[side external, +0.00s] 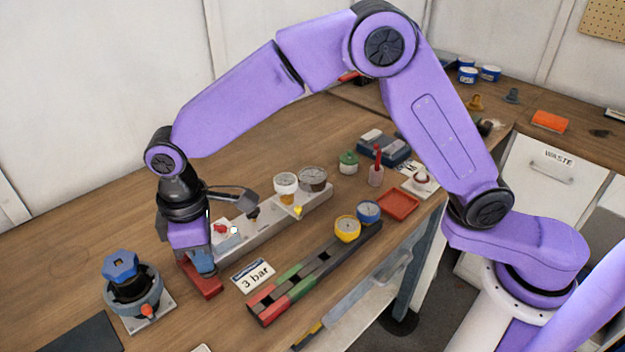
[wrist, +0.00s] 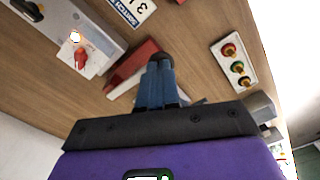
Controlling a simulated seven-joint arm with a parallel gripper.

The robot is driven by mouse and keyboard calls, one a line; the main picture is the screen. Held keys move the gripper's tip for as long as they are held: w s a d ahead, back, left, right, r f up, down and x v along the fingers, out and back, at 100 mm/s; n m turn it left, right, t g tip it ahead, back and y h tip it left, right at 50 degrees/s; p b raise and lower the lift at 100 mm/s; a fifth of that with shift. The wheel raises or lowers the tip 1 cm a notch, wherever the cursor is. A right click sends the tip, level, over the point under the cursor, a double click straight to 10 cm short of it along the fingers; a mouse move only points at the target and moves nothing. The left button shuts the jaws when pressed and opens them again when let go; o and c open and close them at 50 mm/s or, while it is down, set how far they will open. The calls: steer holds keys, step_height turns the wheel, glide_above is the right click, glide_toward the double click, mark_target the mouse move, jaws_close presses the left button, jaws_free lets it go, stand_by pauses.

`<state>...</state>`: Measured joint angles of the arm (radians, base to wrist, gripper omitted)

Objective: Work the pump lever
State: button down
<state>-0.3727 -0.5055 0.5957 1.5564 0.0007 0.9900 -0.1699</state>
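My gripper (side external: 205,262) points down at the left of the bench, just over a low red part (side external: 203,284), perhaps the pump. In the wrist view, my gripper's blue fingers (wrist: 158,80) are together, with a dark piece at their tips. I cannot tell whether that piece is held or part of the fingers. The red part (wrist: 134,62) shows behind and left of the fingers, with a pale strip beside it. I cannot make out a separate lever; the fingers hide part of this area, and contact is unclear.
A blue-knobbed black valve (side external: 122,268) stands left of my gripper. A grey manifold with gauges (side external: 262,222) lies behind right. A "3 bar" card (side external: 253,276) and a red-green-grey rack (side external: 290,293) lie to the right.

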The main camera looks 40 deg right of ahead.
steer(key=shift+f, duration=1.25)
steer(key=shift+r, duration=2.4)
steer(key=shift+f, duration=0.1)
steer(key=shift+f, duration=1.9)
steer(key=shift+r, duration=2)
